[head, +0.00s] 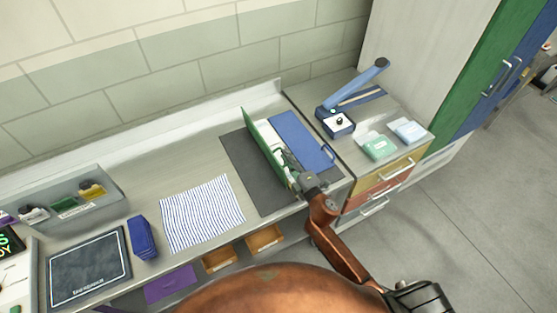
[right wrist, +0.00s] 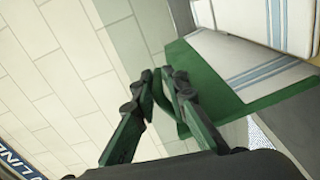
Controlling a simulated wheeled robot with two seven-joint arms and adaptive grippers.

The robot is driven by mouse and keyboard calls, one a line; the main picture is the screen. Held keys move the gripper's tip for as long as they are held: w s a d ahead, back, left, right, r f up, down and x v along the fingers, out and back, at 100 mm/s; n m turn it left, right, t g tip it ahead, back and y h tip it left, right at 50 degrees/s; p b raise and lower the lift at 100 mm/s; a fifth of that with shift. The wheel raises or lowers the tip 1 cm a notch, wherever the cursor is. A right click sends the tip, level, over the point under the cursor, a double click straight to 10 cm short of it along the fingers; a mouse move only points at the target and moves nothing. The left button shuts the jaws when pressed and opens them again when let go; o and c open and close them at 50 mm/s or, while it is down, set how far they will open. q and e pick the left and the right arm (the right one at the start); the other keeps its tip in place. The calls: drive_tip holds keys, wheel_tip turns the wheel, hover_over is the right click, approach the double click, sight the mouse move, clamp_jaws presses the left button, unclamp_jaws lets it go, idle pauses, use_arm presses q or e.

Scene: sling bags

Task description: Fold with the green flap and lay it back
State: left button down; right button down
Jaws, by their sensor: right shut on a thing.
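The green flap (head: 260,142) stands up steeply above the dark grey mat (head: 242,165) in the head view. A pale folded part and a blue panel (head: 296,135) lie just to its right. My right gripper (head: 287,163) is at the flap's near end. In the right wrist view my right gripper (right wrist: 165,88) is shut on the edge of the green flap (right wrist: 207,78). A white cloth with blue stripes (right wrist: 250,55) lies beside the green there. How the flap joins the pale part is hard to tell. My left gripper is not in view.
A striped cloth (head: 201,213) lies flat left of the mat, with a folded blue cloth (head: 142,238) and a dark framed board (head: 88,268) farther left. A blue lever tool (head: 350,98) and two small packs stand on the right counter. The wall rises behind.

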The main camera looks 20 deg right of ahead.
drive_tip(key=shift+w+d+f+m+p, duration=0.1)
drive_tip(key=shift+w+d+m, duration=0.1)
drive_tip(key=shift+d+m, duration=0.6)
drive_tip(key=shift+w+d+f+m+p, duration=0.1)
drive_tip(key=shift+w+d+m+p, duration=0.1)
drive_tip(key=shift+d+m, duration=0.55)
drive_tip(key=shift+w+d+f+m+p, duration=0.1)
drive_tip(key=shift+w+d+m, duration=0.1)
drive_tip(key=shift+d+m, duration=0.6)
drive_tip(key=shift+d+n, duration=0.25)
drive_tip(key=c, duration=2.1)
unclamp_jaws()
drive_tip(key=shift+f, duration=0.1)
drive_tip(key=shift+o, duration=0.3)
drive_tip(key=shift+f, duration=0.15)
drive_tip(key=shift+s+f, duration=0.1)
drive_tip(key=s+d, duration=0.2)
drive_tip(key=s, duration=0.9)
drive_tip(key=shift+s+d, duration=0.15)
drive_tip(key=shift+s, duration=0.25)
